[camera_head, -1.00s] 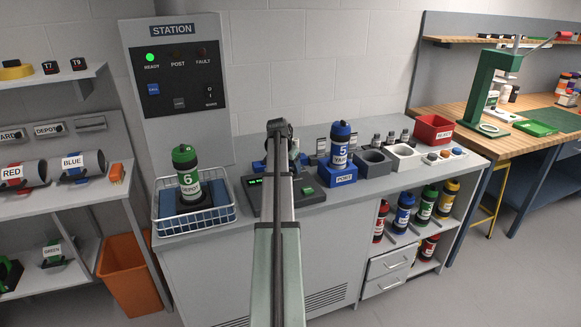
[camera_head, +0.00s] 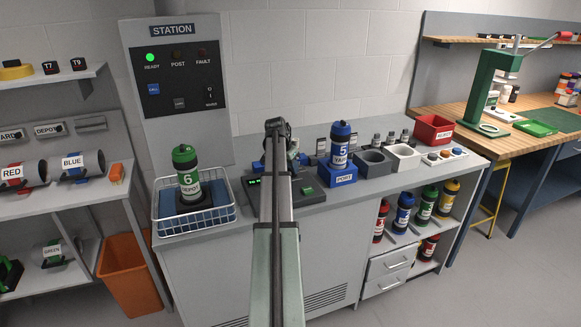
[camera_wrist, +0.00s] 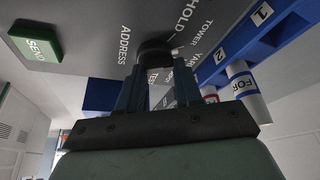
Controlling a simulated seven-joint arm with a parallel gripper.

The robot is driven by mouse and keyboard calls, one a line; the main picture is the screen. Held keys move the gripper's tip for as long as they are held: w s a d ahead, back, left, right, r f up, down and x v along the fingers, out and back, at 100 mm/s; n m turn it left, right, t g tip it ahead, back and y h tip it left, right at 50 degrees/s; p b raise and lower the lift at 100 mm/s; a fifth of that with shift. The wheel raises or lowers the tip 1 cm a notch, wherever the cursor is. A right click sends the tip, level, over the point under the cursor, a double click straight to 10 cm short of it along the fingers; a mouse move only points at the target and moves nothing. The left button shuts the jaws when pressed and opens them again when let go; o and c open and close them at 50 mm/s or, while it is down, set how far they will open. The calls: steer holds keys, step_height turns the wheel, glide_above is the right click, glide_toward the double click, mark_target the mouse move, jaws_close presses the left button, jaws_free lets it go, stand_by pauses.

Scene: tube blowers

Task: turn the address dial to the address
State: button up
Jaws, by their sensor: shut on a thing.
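In the wrist view the round black address dial (camera_wrist: 154,47) sits on the grey panel between the words ADDRESS and HOLD. My gripper (camera_wrist: 158,62) is shut on the dial, one finger on each side. A small white mark shows at the dial's right edge, on the side of the TOWER label (camera_wrist: 201,33); I cannot tell exactly which label it lines up with. HOLD and YARD labels are readable, and others are partly hidden behind the fingers.
A green SEND button (camera_wrist: 38,40) is left of the dial. A green-capped DEPOT carrier (camera_head: 188,175) stands in a wire basket (camera_head: 211,220). A blue YARD carrier (camera_head: 340,145) stands in the blue PORT holder (camera_head: 344,178).

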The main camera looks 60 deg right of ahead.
steer(key=m, duration=0.2)
steer(key=m+g+y, duration=0.1)
steer(key=m, duration=0.1)
steer(key=m+g, duration=0.1)
steer(key=m, duration=0.2)
steer(key=shift+w+d, duration=0.15)
steer(key=shift+d, duration=0.2)
steer(key=m+g+y, duration=0.1)
steer(key=m+y, duration=0.1)
steer(key=m, duration=0.3)
steer(key=shift+m, duration=0.4)
steer(key=o, duration=1)
steer(key=shift+o, duration=0.2)
steer(key=d+v, duration=0.1)
steer(key=v, duration=1.2)
steer(key=shift+a+r, duration=0.3)
